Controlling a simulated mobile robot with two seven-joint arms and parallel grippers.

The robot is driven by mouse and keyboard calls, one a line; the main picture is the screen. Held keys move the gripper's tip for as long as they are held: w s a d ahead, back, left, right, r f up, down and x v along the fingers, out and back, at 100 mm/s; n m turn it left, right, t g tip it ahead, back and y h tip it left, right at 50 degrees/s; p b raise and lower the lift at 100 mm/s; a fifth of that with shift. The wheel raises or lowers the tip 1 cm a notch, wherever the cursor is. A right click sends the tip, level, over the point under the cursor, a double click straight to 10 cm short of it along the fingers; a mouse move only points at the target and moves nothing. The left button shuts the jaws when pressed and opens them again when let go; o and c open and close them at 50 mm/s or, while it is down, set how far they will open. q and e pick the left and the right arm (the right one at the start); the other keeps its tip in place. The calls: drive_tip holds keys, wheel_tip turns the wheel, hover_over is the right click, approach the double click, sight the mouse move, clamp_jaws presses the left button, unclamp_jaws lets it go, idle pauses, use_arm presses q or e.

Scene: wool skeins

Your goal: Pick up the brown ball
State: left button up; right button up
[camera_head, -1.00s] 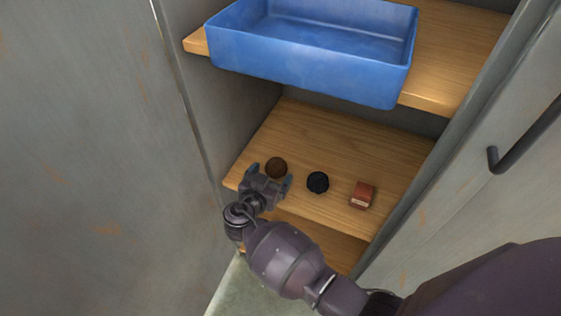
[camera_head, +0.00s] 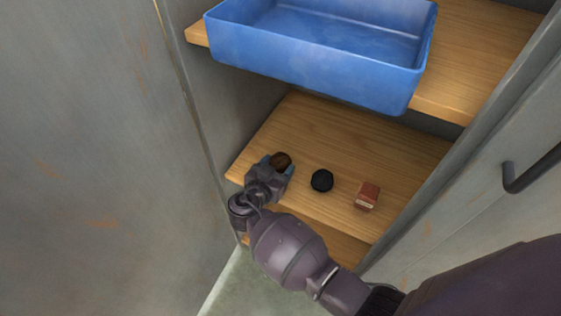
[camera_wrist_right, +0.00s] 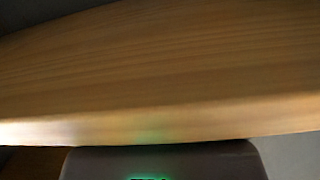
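The brown ball (camera_head: 280,161) sits at the left of the lower wooden shelf (camera_head: 350,150), near the side wall. My right gripper (camera_head: 278,165) reaches in from the front, with one finger on each side of the ball. The fingers look closed against it, and their tips partly hide it. Whether the ball touches the shelf is hard to tell. The right wrist view shows only a wooden board (camera_wrist_right: 160,70) and part of my gripper body, not the ball. My left gripper is not in view.
A black ball (camera_head: 321,180) lies right of the brown ball, and a small red-brown box (camera_head: 367,195) lies further right. A blue bin (camera_head: 310,65) stands on the upper shelf above. Grey cabinet walls bound both sides; the back of the lower shelf is clear.

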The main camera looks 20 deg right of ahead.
drive_tip(key=shift+c, duration=0.6)
